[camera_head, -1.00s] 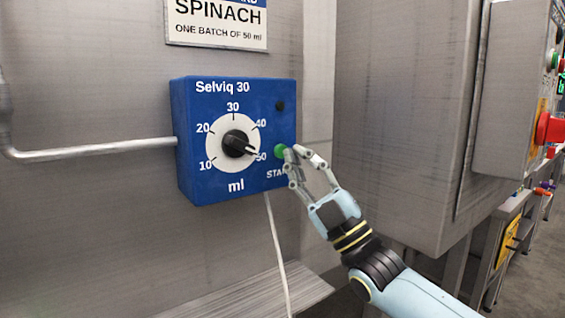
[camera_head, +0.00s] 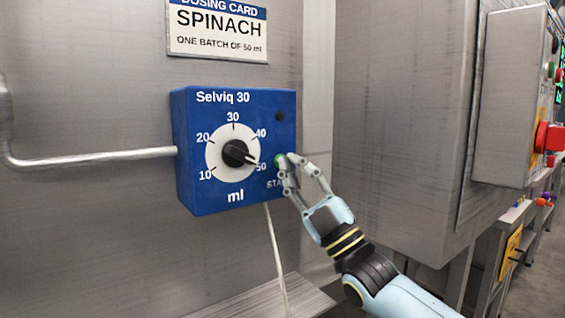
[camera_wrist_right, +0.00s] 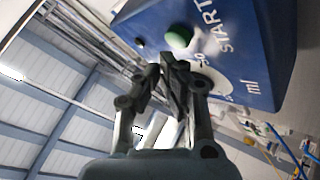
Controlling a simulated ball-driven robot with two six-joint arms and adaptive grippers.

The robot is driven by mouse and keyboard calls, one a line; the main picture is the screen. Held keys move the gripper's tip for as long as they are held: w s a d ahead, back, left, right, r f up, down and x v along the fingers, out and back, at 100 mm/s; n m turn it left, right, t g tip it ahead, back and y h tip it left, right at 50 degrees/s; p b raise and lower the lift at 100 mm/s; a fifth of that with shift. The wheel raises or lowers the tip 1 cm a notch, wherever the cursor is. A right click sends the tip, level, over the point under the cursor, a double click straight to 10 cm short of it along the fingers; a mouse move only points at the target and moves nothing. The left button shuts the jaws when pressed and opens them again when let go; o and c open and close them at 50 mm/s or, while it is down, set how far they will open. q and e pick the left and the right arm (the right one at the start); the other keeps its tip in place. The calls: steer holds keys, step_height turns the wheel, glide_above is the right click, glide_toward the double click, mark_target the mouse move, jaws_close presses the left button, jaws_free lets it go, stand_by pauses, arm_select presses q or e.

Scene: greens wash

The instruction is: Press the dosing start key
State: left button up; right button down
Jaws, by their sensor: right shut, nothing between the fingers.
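The blue dosing unit (camera_head: 205,198) marked Selviq 30 is on the steel wall. Its black dial knob (camera_head: 235,153) points to 50 ml. The green start key (camera_head: 280,161) is at its right side, above the partly hidden START label, and a fingertip partly covers it. It also shows in the right wrist view (camera_wrist_right: 179,37). My right gripper (camera_head: 289,160) is shut and empty, its tips right at the key. In the right wrist view the fingertips (camera_wrist_right: 165,65) are close to the key; contact cannot be told. My left gripper is out of view.
A dosing card (camera_head: 218,30) reading SPINACH, one batch of 50 ml, hangs above the unit. A pipe (camera_head: 95,159) runs in from the left. A steel cabinet (camera_head: 400,120) stands to the right, with a red button (camera_head: 549,137) on a panel beyond it.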

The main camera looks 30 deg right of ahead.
steer(key=shift+w, duration=0.15)
stand_by(0.6)
steer(key=shift+w, duration=0.3)
steer(key=shift+w+a+b, duration=0.1)
steer(key=shift+w+b, duration=0.35)
stand_by(0.7)
steer(key=shift+s, duration=0.1)
steer(key=shift+s+p, duration=0.5)
steer(key=shift+s, duration=0.3)
steer(key=s+p, duration=0.1)
steer(key=s, duration=0.2)
steer(key=s+p, duration=0.1)
steer(key=s, duration=0.1)
steer(key=shift+d+p, duration=0.3)
steer(key=shift+p, duration=0.05)
